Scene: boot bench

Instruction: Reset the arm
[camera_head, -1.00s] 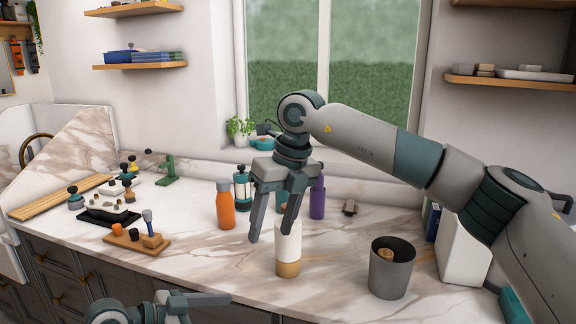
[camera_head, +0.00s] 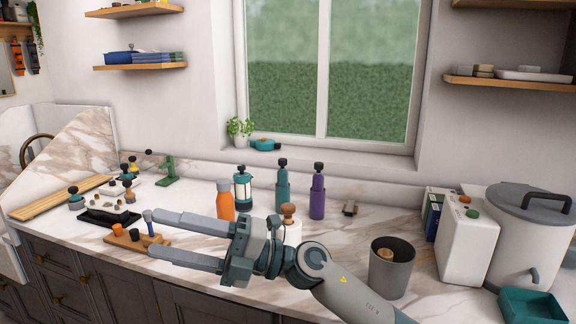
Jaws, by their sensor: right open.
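My right gripper (camera_head: 153,233) is low over the front of the counter, its two long fingers pointing left and spread apart. Nothing is between the fingers. The upper finger's tip overlaps the wooden board (camera_head: 125,240) with a brush in the picture; I cannot tell whether they touch. My right arm (camera_head: 345,290) comes in from the bottom right. A white bottle with a brown knob top (camera_head: 288,211) stands behind the gripper and is mostly hidden by it. My left gripper is out of the picture.
An orange bottle (camera_head: 224,203), a teal bottle (camera_head: 282,192) and a purple bottle (camera_head: 317,197) stand behind the gripper. A grey cup (camera_head: 391,273) is right of the arm. A white box (camera_head: 467,245) and a large lidded bin (camera_head: 525,240) stand at right.

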